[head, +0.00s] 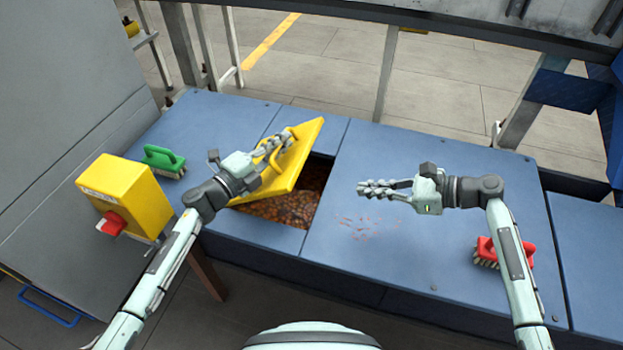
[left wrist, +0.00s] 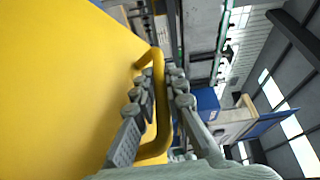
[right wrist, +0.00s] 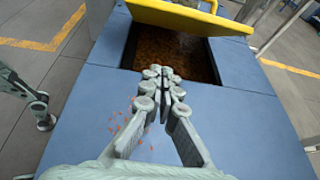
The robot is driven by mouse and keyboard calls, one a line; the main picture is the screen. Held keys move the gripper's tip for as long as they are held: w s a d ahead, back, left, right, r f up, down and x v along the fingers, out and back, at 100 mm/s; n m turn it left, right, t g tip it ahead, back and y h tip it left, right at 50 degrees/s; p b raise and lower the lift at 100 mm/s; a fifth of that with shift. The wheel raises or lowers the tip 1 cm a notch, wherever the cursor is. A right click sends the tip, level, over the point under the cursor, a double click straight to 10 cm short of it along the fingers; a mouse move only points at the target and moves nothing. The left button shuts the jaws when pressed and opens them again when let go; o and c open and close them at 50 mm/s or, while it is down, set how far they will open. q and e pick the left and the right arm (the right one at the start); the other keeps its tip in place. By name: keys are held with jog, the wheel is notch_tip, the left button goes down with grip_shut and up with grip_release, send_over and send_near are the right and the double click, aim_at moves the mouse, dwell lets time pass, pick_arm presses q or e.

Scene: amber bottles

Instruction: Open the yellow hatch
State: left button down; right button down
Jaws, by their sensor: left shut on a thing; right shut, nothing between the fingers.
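My left gripper (head: 284,143) is shut on this handle, with fingers on both sides of the bar. In the right wrist view the raised hatch (right wrist: 190,17) stands beyond the opening. My right gripper (head: 364,189) is shut and empty above the table, right of the opening. The opening (head: 300,206) holds brown-orange bits.
The blue table (head: 420,262) has reddish crumbs (head: 358,227) under my right gripper. A red brush (head: 488,252) lies at the right, a green brush (head: 163,160) at the left. A yellow box with a red knob (head: 128,195) stands at the left edge.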

aim_at(298, 174)
pick_arm(q)
jog(key=shift+a, duration=0.1)
pick_arm(e)
jog(key=shift+g+y, duration=0.3)
jog(key=shift+g, duration=0.1)
jog(key=x, duration=0.3)
jog(key=s+x, duration=0.1)
jog(key=x, duration=0.7)
jog(key=shift+s+a+r, duration=0.15)
jog(key=shift+a+r, duration=0.25)
jog(key=shift+a, duration=0.05)
jog(key=shift+w+a+r, duration=0.15)
jog(key=shift+a+r, duration=0.3)
jog(key=shift+r, duration=0.35)
jog(key=shift+w+a+r, duration=0.15)
jog(key=shift+a+r, duration=0.35)
jog(key=shift+r, duration=0.3)
